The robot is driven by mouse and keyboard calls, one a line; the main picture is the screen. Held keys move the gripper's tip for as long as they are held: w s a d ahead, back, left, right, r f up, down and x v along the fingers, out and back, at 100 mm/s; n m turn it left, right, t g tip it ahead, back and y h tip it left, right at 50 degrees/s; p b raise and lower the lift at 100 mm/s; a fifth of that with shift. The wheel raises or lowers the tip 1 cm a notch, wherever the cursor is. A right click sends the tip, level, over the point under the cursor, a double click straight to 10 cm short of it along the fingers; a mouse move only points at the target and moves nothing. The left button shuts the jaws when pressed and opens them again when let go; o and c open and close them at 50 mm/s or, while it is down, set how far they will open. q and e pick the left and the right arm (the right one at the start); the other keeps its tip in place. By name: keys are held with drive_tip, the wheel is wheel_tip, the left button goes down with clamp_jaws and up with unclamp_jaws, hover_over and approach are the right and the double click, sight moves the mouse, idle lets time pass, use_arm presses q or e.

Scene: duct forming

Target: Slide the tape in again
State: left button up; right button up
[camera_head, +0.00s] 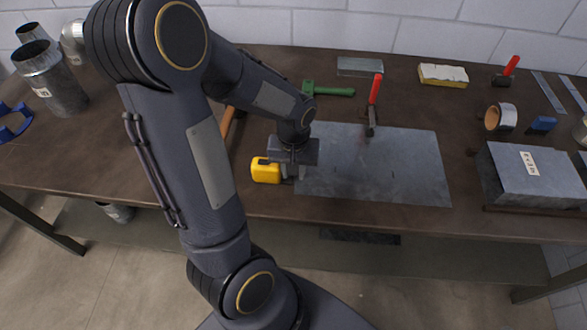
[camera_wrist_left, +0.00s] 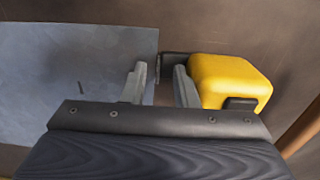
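The yellow tape measure (camera_head: 265,171) lies on the brown table beside the left edge of the flat grey metal sheet (camera_head: 405,178). In the left wrist view the tape measure (camera_wrist_left: 230,80) is at the right, with a dark part reaching left from its case and the sheet (camera_wrist_left: 60,75) at the left. My left gripper (camera_head: 288,172) is low over the table, just right of the yellow case. In the left wrist view its fingers (camera_wrist_left: 160,80) stand apart, with the end of the dark part between or beyond them; contact cannot be told. My right gripper is out of view.
A green-handled hammer (camera_head: 330,91) lies behind. Metal duct pieces (camera_head: 48,77) stand at the left.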

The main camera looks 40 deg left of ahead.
sight(293, 181)
use_arm(q)
wheel_tip(293, 181, up, 8)
idle(0.4)
drive_tip(key=shift+f, duration=0.1)
drive_tip(key=s+d+r+m+t+h, duration=0.3)
drive_tip(key=s+d+r+m+t, duration=0.2)
drive_tip(key=s+d, duration=0.5)
drive_tip(key=shift+s+d+r+t+h, duration=0.15)
drive_tip(key=shift+d+r+t+h, duration=0.2)
drive_tip(key=shift+r, duration=0.35)
drive_tip(key=shift+a, duration=0.15)
